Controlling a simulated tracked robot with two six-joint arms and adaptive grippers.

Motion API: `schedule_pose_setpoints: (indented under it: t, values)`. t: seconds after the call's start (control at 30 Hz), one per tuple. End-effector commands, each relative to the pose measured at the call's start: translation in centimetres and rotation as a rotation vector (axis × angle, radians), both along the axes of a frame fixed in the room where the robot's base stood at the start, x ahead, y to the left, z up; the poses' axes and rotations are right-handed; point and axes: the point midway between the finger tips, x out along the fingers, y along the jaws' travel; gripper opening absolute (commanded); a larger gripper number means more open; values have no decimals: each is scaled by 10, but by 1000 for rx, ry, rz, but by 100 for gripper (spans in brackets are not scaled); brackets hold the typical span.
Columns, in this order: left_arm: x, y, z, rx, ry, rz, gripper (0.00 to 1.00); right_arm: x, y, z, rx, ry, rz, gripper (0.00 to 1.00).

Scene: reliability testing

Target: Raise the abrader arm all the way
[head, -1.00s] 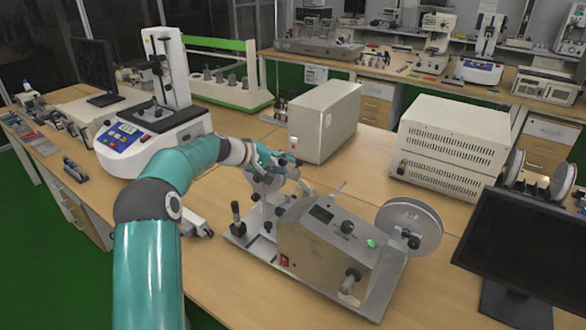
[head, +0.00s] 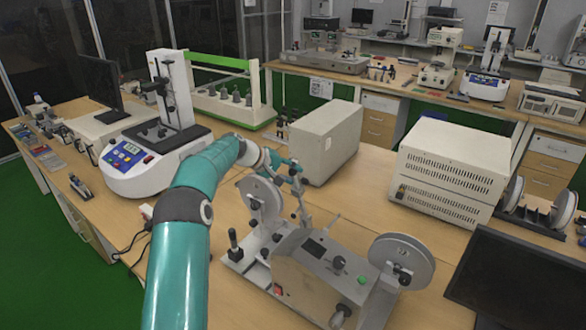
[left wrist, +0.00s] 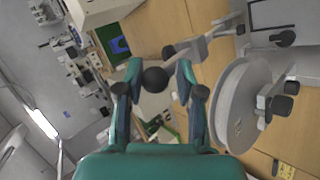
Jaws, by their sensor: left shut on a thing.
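The abrader (head: 325,262) is a grey metal machine on a base plate, with a grey disc at its left (head: 258,203) and another at its right (head: 402,262). Its thin grey abrader arm (head: 303,209) stands steeply raised beside the left disc. My left gripper (head: 292,170) is at the arm's upper end. In the left wrist view, the black ball knob (left wrist: 155,79) at the arm's end sits between the fingers of my left gripper (left wrist: 158,74), which is shut on it. The grey arm (left wrist: 189,47) runs from the knob toward the machine. My right gripper is not in view.
A grey box (head: 325,140) stands close behind my left gripper. A vented cream instrument (head: 452,165) is at the right, and a dark monitor (head: 520,285) at front right. A white-and-blue tester (head: 145,160) stands at the left. Some bare wooden table lies around the abrader.

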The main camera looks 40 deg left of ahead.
Motion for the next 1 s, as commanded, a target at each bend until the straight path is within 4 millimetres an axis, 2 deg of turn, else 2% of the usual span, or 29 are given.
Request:
schedule_pose_setpoints:
  t: [0.27,0.3,0.4,0.8,1.0]
  values:
    - [8,-7,-5,-1,5,-10,0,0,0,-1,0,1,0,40]
    - [9,-8,-5,-1,5,-12,39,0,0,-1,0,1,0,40]
    - [10,-9,-5,0,5,-14,51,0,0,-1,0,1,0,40]
    - [11,-9,-2,2,2,-15,51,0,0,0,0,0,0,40]
    - [0,-6,7,3,2,-12,51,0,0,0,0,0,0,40]
